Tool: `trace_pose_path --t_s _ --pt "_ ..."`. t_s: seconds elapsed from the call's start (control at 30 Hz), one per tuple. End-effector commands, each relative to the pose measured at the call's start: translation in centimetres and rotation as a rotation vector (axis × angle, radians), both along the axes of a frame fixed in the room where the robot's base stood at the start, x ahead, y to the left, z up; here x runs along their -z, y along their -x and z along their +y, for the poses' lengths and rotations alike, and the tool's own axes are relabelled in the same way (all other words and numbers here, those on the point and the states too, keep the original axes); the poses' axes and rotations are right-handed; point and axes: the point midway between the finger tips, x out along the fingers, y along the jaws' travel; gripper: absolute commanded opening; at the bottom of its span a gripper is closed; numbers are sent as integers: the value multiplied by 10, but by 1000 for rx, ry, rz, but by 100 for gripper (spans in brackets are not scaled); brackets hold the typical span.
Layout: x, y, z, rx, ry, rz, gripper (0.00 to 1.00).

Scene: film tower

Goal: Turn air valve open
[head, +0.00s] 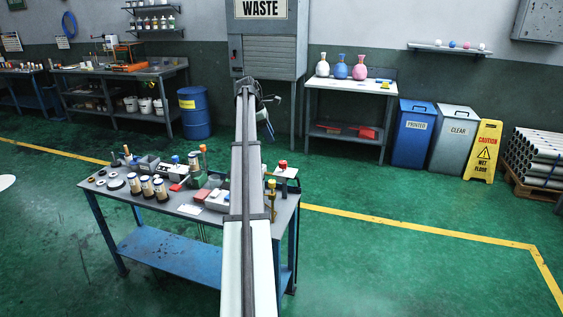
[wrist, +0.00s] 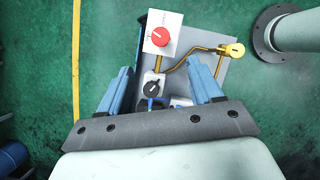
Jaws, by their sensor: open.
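In the wrist view, a brass pipe (wrist: 199,52) runs along the bench and ends at a yellow round-ended fitting (wrist: 235,50). A red round knob (wrist: 160,37) sits on a white plate, and a black knob (wrist: 152,88) sits on a pale block nearer me. Which of these is the air valve is not marked legibly. My gripper (wrist: 160,67) is open and empty above the bench; its blue fingers lie on either side of the black knob in the picture, apart from it. In the head view the red knob (head: 283,163) is at the bench's right end.
The blue-framed workbench (head: 170,254) holds bottles, rings and blocks, crowded on its left and middle. A blue bin (head: 413,134), a grey bin (head: 452,139) and a yellow wet-floor sign (head: 484,146) stand at the back right. Green floor right of the bench is clear.

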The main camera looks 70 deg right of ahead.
Motion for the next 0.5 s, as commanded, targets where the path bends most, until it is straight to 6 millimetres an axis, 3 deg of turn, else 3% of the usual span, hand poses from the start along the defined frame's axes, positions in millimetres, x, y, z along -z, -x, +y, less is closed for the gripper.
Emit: trace_pose_path --t_s 0.27,0.5 --pt "18 5 -1 -24 -16 -4 65" --pt "55 20 -6 -23 -17 -4 65"
